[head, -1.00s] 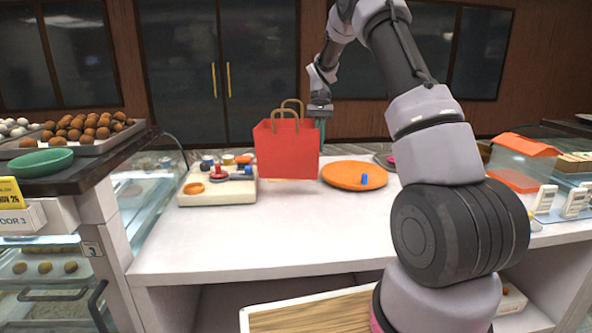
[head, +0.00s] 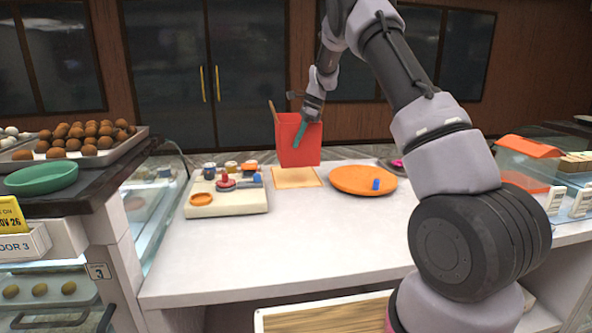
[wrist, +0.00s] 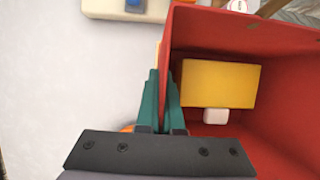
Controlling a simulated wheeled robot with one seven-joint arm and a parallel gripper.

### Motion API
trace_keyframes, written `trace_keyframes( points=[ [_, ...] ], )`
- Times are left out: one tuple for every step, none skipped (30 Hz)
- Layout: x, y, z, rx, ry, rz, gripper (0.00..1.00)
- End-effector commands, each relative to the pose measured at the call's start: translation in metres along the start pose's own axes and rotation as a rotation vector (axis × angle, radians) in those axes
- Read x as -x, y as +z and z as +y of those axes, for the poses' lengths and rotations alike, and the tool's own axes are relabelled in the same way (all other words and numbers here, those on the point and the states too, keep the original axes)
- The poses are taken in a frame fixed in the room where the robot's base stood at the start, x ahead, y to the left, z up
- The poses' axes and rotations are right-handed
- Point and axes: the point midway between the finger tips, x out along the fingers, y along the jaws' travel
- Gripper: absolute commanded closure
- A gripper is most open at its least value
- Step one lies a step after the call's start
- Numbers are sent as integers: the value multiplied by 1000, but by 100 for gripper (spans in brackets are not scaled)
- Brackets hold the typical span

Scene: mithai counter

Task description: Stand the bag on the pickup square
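The red bag (head: 310,145) is upright at the back of the counter, just behind the tan pickup square (head: 297,178); I cannot tell whether its base touches the counter. A brown handle shows at its left edge. My gripper (head: 299,134) is at the bag's rim, with one teal finger in front of its near wall. In the wrist view, the teal fingers (wrist: 163,100) sit close together, one on each side of the bag's wall. Inside the bag (wrist: 285,70) are a yellow box (wrist: 220,84) and a small white item. The square shows almost whole and bare.
An orange round plate (head: 350,181) with a small blue item lies right of the square. A cream tray (head: 235,203) with several small items lies left of it. Glass cases flank the counter, and its front is clear.

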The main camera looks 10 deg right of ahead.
Motion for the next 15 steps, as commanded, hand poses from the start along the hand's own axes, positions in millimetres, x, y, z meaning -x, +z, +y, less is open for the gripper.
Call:
trace_keyframes(
  points=[
    [-11, -5, 1, -1, 4, 0, 100],
    [-16, -7, 1, 0, 4, 0, 100],
    [-22, -9, 2, 1, 4, 0, 100],
    [-26, -11, 1, 1, 3, 0, 100],
    [-29, -12, 1, 2, 2, 0, 100],
    [-33, -14, 1, 2, 2, -1, 100],
    [-35, -14, 1, 2, 2, -1, 100],
    [-37, -15, 1, 2, 2, -1, 100],
    [-39, -16, 1, 2, 2, 0, 100],
    [-41, -17, 2, 3, 2, 0, 100],
    [-44, -18, 2, 3, 3, 1, 100],
    [-48, -20, 2, 2, 3, 0, 100],
    [-52, -22, 2, 1, 4, 0, 100],
    [-57, -24, 2, 2, 4, 0, 100],
    [-63, -26, 3, 2, 5, 1, 100]
  ],
)
